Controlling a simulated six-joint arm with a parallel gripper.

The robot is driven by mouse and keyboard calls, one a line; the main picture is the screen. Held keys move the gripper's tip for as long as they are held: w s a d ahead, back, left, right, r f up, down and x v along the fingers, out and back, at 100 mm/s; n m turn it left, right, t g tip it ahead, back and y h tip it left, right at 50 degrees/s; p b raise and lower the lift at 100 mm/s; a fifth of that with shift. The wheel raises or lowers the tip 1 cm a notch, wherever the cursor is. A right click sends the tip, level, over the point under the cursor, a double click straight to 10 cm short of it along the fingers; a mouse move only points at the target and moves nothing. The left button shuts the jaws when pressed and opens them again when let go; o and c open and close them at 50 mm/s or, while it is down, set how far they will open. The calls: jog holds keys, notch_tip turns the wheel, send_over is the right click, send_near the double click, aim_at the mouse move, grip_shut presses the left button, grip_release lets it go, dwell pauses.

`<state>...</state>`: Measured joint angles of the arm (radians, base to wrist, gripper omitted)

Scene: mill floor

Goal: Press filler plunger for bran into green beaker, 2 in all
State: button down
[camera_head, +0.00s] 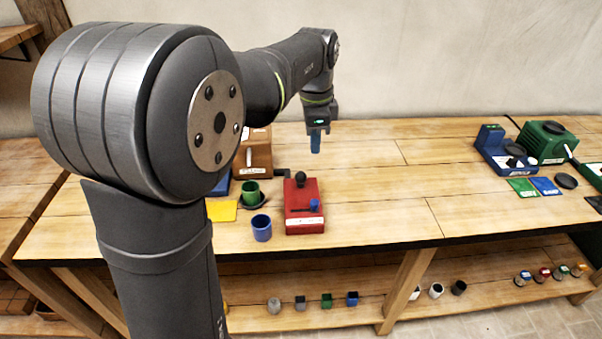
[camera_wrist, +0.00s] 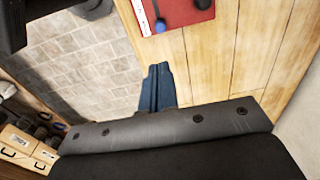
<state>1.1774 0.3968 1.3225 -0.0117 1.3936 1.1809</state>
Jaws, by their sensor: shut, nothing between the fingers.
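The green beaker (camera_head: 251,191) stands upright on a small dark round plate, in front of a brown machine (camera_head: 258,152) with white labels. That machine is partly hidden behind my arm, so I cannot read its labels or tell which part is a plunger. My gripper (camera_head: 316,145) hangs fingers-down above the table, to the right of the brown machine and behind a red box (camera_head: 304,222). Its blue fingers are together and empty; they also show in the wrist view (camera_wrist: 157,88). The green beaker does not show in the wrist view.
The red box carries a black knob (camera_head: 301,179) and a blue knob (camera_head: 314,205). A blue cup (camera_head: 261,228) stands left of it, near a yellow card (camera_head: 222,211). Blue (camera_head: 492,146) and green (camera_head: 546,142) machines stand far right. The table middle is clear.

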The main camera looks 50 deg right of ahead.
dwell(0.5)
jog(key=t, duration=0.9)
send_over(304, 175)
jog(key=shift+m, duration=0.4)
jog(key=shift+f, duration=2.65)
jog(key=shift+f, duration=0.1)
jog(key=shift+f, duration=4.35)
jog(key=shift+f, duration=0.4)
